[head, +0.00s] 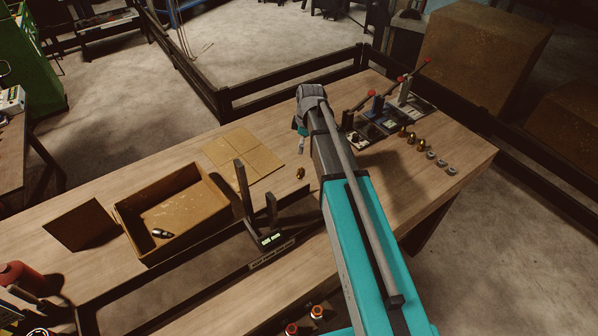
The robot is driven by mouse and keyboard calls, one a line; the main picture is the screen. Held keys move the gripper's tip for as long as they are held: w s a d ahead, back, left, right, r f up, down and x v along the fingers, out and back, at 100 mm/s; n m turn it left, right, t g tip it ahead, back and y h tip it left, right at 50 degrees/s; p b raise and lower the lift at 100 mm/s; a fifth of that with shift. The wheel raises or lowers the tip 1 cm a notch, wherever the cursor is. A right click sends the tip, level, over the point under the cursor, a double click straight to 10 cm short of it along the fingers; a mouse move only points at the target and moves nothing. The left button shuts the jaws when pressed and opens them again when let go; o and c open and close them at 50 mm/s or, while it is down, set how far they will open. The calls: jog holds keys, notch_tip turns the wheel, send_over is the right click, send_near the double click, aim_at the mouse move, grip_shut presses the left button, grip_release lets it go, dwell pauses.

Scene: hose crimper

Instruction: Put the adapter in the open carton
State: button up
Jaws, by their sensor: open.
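The open carton (207,223) is a shallow brown box on the wooden table at left, with a flap standing out at its left. A small dark and silver fitting (161,233) lies inside, near its front left. A small brass fitting (300,173) lies alone on the table, right of the carton; it may be the adapter, but its shape is too small to tell. My gripper (302,145) is open, mostly hidden by my wrist, and shows just beyond the brass fitting in the picture. I see nothing held in it.
A flat cardboard sheet (243,152) lies behind the carton. A dark upright bracket stand (262,222) with a small lit display stands between carton and arm. Toggle-lever fixtures (385,117) stand at the back right. Brass fittings (411,138) and silver nuts (441,162) are lined up nearby.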

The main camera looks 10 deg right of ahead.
jog(key=shift+f, duration=0.15)
jog(key=b, duration=0.9)
send_over(300, 171)
jog(key=f, duration=0.8)
jog(key=shift+s+a+f, duration=0.15)
jog(key=shift+s, duration=0.15)
jog(key=shift+f, duration=0.15)
jog(key=f+b, duration=0.3)
jog(key=shift+w+d+f, duration=0.1)
jog(key=shift+d+f, duration=0.1)
jog(key=shift+a+f+b, duration=0.1)
jog(key=shift+f+b, duration=0.7)
jog(key=shift+b, duration=0.15)
jog(key=c, duration=1)
jog(key=shift+c, duration=0.2)
